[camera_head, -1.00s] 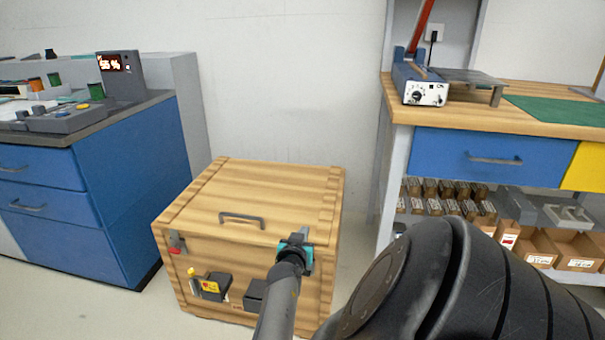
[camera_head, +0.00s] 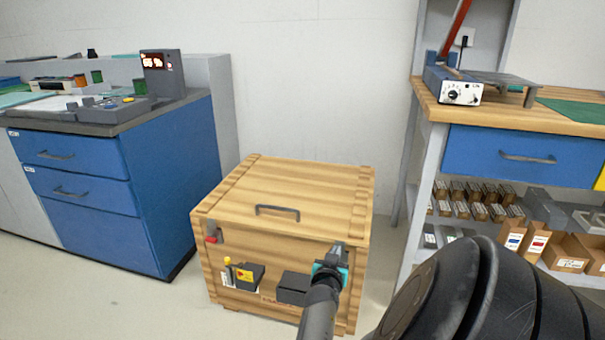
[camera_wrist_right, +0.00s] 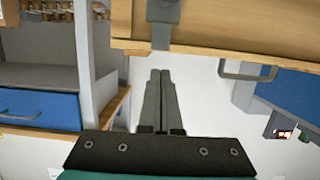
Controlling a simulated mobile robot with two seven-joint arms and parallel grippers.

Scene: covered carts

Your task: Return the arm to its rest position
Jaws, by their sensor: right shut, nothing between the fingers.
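My right gripper (camera_head: 338,248) is at the end of my right arm, in front of the right part of the wooden crate's front face, seen from above. Its teal and black body hides part of that face. In the right wrist view the two grey fingers (camera_wrist_right: 160,78) are shut together with nothing between them. The wooden crate (camera_head: 300,182) stands closed on the floor, with a dark handle (camera_head: 277,210) on its upper front. In the wrist view the crate (camera_wrist_right: 215,30) fills the top, apart from the fingers as far as I can tell. My left gripper is not in view.
A blue drawer cabinet (camera_head: 165,175) with devices on top stands left of the crate. A workbench (camera_head: 505,118) with a blue drawer and parts bins (camera_head: 567,250) below stands at the right. Open floor (camera_head: 120,305) lies at the front left.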

